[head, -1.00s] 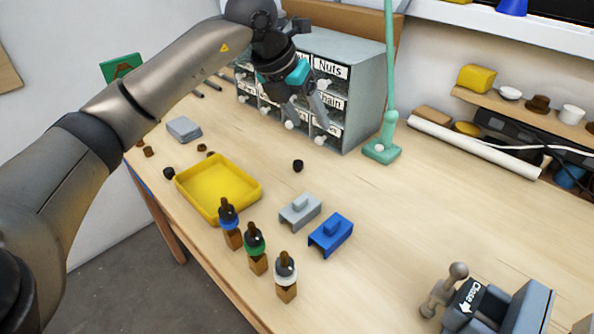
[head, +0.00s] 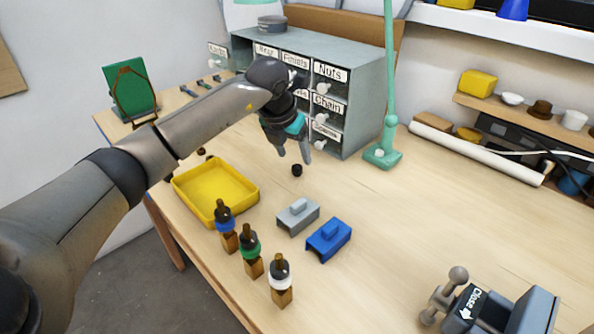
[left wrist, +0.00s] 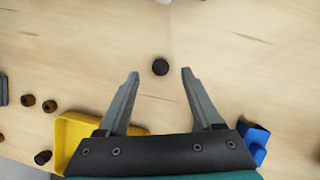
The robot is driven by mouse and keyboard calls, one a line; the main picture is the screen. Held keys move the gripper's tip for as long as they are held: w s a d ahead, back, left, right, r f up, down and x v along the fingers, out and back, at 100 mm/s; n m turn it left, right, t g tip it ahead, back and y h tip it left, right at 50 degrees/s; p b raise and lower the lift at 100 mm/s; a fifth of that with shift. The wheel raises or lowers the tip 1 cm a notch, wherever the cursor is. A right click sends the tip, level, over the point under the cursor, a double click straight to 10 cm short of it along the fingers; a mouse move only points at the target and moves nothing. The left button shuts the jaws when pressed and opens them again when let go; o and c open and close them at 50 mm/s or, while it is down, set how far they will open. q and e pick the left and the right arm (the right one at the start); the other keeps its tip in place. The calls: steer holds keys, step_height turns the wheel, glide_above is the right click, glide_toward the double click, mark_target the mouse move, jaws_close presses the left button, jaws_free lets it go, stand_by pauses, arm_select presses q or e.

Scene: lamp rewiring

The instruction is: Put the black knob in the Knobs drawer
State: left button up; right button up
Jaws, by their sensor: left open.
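A small round black knob (head: 297,170) stands on the bench in front of the drawer cabinet (head: 364,112). My left gripper (head: 294,158) is open and empty, pointing down close above and behind the knob. In the left wrist view the knob (left wrist: 160,67) lies between the lines of the two open fingertips (left wrist: 160,74), apart from both. The cabinet has labelled drawers; "Nuts" (head: 330,72) and "Chain" (head: 328,103) are readable. My right gripper is not in view.
A yellow tray (head: 181,196) stands left of the knob, with grey (head: 298,216) and blue (head: 329,240) blocks nearer. A green lamp stand (head: 383,156) rises right of the cabinet. Another dark piece (left wrist: 42,157) lies beside the tray.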

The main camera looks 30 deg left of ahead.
mark_target(297, 167)
arm_select(q)
steer(key=x, duration=0.4)
steer(key=shift+s+d+f, duration=0.1)
steer(key=shift+s+f, duration=0.05)
steer(key=shift+f, duration=0.2)
jaws_close()
